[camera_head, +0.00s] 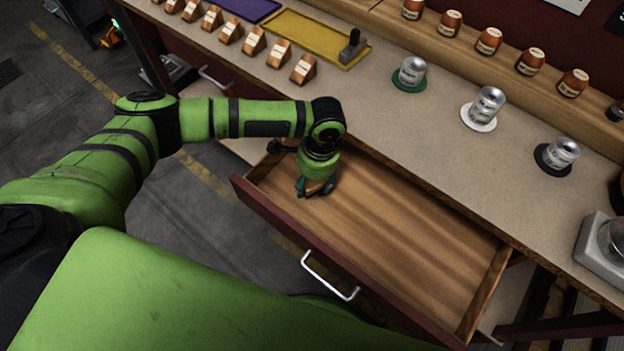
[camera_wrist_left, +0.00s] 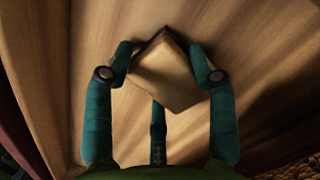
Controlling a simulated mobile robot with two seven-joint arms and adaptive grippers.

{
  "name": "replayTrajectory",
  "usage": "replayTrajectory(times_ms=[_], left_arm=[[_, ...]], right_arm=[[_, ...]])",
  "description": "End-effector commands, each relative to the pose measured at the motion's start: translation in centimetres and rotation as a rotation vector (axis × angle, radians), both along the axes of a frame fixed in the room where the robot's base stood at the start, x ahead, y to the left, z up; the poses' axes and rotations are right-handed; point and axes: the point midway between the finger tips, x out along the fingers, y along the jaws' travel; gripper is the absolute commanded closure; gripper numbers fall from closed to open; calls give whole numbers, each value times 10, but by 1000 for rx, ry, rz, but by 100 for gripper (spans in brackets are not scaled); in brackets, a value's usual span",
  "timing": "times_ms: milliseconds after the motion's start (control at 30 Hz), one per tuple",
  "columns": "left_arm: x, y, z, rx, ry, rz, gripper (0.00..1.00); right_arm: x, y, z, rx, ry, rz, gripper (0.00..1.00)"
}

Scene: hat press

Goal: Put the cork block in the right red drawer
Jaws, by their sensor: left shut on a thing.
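The red-fronted drawer (camera_head: 420,232) stands open below the counter, with a white handle on its front. Its wooden floor looks bare apart from my gripper. My left gripper (camera_head: 315,188) reaches down into the drawer's left end. In the left wrist view, the teal fingers of the gripper (camera_wrist_left: 165,62) are shut on the pale tan cork block (camera_wrist_left: 168,78), which sits tilted, corner-on, between them. The wooden drawer floor (camera_wrist_left: 270,50) fills the background. I cannot tell whether the block touches it. My right gripper is not in view.
Another drawer with a white handle (camera_head: 215,80) sits further left under the counter (camera_head: 400,115). Wooden label blocks (camera_head: 254,42), a yellow tray (camera_head: 300,36) and metal weights on coloured discs (camera_head: 482,108) stand on top. The drawer's middle and right are free.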

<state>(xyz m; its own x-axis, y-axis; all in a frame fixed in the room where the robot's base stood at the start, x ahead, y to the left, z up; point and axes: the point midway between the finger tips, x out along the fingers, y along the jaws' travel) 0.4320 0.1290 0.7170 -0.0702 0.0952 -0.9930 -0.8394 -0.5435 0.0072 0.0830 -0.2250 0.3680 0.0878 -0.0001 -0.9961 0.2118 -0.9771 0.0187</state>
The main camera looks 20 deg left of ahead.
Motion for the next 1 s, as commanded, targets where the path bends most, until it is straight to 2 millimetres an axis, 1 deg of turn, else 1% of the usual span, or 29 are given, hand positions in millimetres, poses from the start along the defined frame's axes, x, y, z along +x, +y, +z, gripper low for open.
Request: replayTrajectory(times_ms=[300,333,367,400,767,867,967,1000], left_arm=[[0,0,-3,0,1,1,74],[0,0,-3,-1,1,0,39],[0,0,-3,-1,-1,0,27],[0,0,-3,-1,-1,0,19],[1,0,-1,0,-1,0,19],[1,-1,7,-3,-2,0,19],[2,-3,23,-3,-2,0,19],[3,-3,31,-4,-4,0,19]], right_arm=[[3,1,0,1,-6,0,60],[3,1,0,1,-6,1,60],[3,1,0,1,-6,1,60],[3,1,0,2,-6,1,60],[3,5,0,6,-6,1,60],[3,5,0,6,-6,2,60],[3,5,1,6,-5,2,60],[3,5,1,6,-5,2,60]])
